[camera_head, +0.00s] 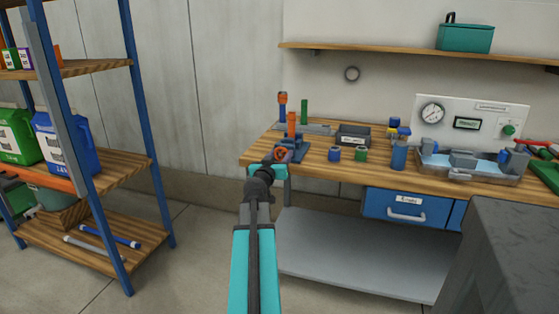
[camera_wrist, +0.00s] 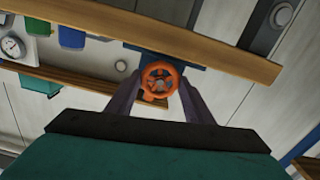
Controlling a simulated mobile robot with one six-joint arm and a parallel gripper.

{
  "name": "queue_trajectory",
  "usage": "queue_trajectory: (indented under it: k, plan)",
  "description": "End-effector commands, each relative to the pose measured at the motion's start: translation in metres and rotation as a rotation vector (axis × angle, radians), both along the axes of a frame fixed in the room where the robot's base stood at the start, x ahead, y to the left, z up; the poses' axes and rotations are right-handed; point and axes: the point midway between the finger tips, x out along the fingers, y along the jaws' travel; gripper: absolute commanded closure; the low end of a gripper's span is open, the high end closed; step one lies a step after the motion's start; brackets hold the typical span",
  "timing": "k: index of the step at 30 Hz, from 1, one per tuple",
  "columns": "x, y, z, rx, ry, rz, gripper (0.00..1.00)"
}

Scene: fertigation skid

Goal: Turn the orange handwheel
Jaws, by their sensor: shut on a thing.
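The orange handwheel (camera_wrist: 158,78) shows in the middle of the wrist view, a round spoked wheel facing the camera. My gripper (camera_wrist: 158,90) has one dark finger on each side of it and is shut on its rim. In the head view the handwheel (camera_head: 282,155) is small, at the bench's left front edge, and partly hidden by my gripper (camera_head: 278,160). It sits on a blue fixture (camera_head: 298,145) with an upright orange part behind it. How far the wheel is turned cannot be told.
The wooden workbench (camera_head: 390,171) carries a dark tray (camera_head: 353,135), small blue and green cylinders and a gauge panel (camera_head: 470,117). A blue drawer (camera_head: 405,207) hangs below. A shelf rack (camera_head: 100,171) stands left, with open floor between. A dark grey block (camera_head: 515,250) stands at right.

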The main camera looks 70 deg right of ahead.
Motion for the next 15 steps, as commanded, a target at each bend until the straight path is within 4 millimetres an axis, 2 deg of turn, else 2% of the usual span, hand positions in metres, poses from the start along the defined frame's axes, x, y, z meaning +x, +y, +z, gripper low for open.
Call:
queue_trajectory:
  k: [15]
  plan:
    - [0.0002, -0.0016, 0.0009, -0.022, 0.326, -0.001, 0.75]
